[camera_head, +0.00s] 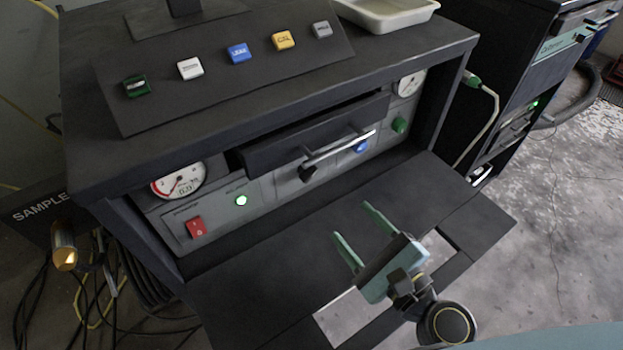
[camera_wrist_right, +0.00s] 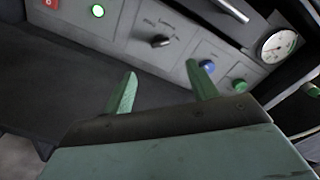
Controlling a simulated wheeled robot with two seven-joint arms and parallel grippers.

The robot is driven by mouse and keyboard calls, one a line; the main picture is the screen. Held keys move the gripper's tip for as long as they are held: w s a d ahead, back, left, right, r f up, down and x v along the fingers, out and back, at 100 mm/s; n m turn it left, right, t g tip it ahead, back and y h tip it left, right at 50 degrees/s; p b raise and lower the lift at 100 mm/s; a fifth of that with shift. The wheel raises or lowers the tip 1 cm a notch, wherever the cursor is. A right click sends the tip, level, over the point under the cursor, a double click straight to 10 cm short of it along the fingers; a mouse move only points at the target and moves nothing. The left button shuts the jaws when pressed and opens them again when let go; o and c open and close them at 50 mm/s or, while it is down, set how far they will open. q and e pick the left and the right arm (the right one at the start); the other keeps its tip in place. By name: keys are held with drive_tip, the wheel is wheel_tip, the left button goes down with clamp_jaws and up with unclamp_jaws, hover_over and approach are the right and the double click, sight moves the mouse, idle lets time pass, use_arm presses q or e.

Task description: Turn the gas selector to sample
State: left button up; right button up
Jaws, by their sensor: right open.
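The gas selector looks to be the small black knob (camera_head: 308,172) on the grey front panel, just below the drawer's bar handle. It also shows in the right wrist view as a dark knob (camera_wrist_right: 160,41) with small labels above it, too small to read. My right gripper (camera_head: 351,220) is open and empty over the lowered dark shelf, in front of the panel. In the right wrist view its two green fingers (camera_wrist_right: 161,70) point toward the panel, with the knob beyond the gap, apart from them. My left gripper is not in view.
The panel carries a red switch (camera_head: 196,227), a lit green button (camera_head: 241,200), a blue knob (camera_head: 361,146), a green knob (camera_head: 400,125) and gauges (camera_head: 179,181). The drawer (camera_head: 315,132) and its handle (camera_head: 340,149) jut out above. Side walls bound the recess.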

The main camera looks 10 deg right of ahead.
sight(310, 177)
drive_tip(key=shift+w+a, duration=0.1)
drive_tip(key=shift+w, duration=0.1)
drive_tip(key=shift+r+p+x, duration=0.25)
drive_tip(key=shift+p+x, duration=0.65)
drive_tip(key=shift+x, duration=0.25)
drive_tip(key=p+x, duration=0.2)
drive_tip(key=x, duration=0.7)
drive_tip(key=shift+f, duration=0.15)
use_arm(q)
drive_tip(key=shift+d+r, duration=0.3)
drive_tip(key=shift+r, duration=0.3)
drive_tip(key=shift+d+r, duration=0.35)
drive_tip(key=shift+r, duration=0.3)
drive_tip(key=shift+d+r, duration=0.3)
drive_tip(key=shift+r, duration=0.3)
use_arm(e)
drive_tip(key=shift+w+a, duration=0.3)
drive_tip(key=shift+w, duration=0.3)
drive_tip(key=c, duration=1)
